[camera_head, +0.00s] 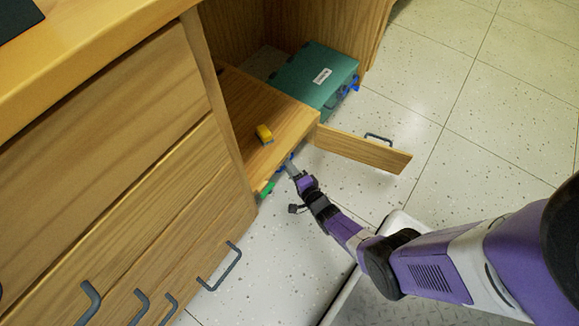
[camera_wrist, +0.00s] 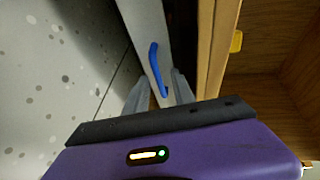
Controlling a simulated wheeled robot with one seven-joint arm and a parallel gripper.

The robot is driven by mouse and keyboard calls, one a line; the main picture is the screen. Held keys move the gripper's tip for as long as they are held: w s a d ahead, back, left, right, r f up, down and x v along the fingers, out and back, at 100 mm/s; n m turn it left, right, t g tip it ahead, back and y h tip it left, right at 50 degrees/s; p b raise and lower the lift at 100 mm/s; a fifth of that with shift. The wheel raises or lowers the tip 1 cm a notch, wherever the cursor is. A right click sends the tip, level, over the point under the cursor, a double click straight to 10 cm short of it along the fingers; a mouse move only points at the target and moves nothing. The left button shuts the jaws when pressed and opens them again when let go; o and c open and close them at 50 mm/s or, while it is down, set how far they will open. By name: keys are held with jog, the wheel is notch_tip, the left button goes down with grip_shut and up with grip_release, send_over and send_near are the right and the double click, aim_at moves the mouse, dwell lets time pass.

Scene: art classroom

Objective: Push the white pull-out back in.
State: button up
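The white pull-out (camera_wrist: 146,25) shows in the wrist view as a narrow pale front with a blue handle (camera_wrist: 153,65). In the head view it is mostly hidden under a wooden shelf, so how far it stands out cannot be told. My gripper (camera_wrist: 160,88) is at this front, its two fingers apart on either side of the handle's lower end. Whether they touch the front is unclear. In the head view my gripper (camera_head: 291,168) is low, at the shelf's front edge.
A yellow object (camera_head: 264,134) lies on the wooden shelf (camera_head: 285,115). A teal box-like unit (camera_head: 315,76) with a blue handle stands behind. A wooden panel with a dark handle (camera_head: 362,150) sticks out to the right. Wooden drawers (camera_head: 110,90) are at left. Speckled floor (camera_head: 480,90) is clear at right.

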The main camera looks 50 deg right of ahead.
jog(key=p+v, duration=0.3)
jog(key=v, duration=0.4)
jog(key=shift+s, duration=0.4)
jog(key=shift+a+r, duration=0.1)
jog(key=shift+a, duration=0.05)
